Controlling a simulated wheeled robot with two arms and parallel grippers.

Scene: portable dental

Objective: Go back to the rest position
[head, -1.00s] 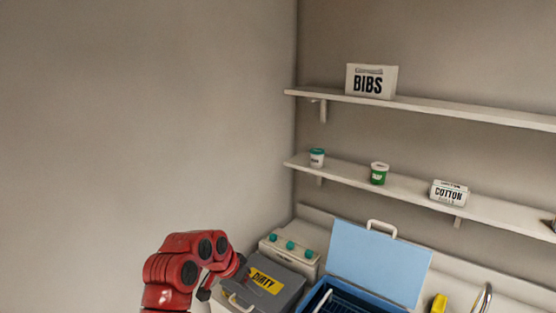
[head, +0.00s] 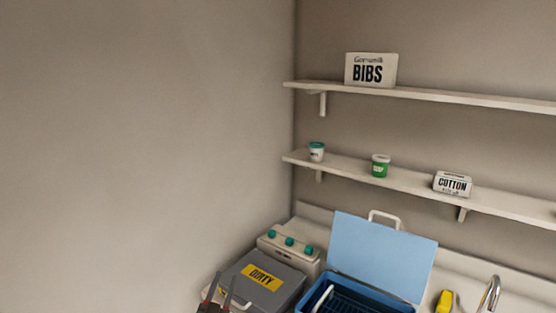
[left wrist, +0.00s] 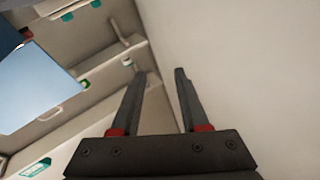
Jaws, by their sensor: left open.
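My left gripper (head: 220,292) shows at the bottom edge of the head view, in front of the grey box marked DIRTY. In the left wrist view its two dark fingers (left wrist: 160,95) stand apart with nothing between them, so it is open and empty. Beyond the fingers are bare wall and the shelves. My right gripper is in neither view.
The grey DIRTY box (head: 264,284), a white unit with teal knobs (head: 288,247) and a blue case (head: 335,296) with its lid (head: 382,256) up stand on the counter. A yellow item (head: 445,301) and a faucet (head: 490,294) are right. Shelves (head: 420,188) hold small containers.

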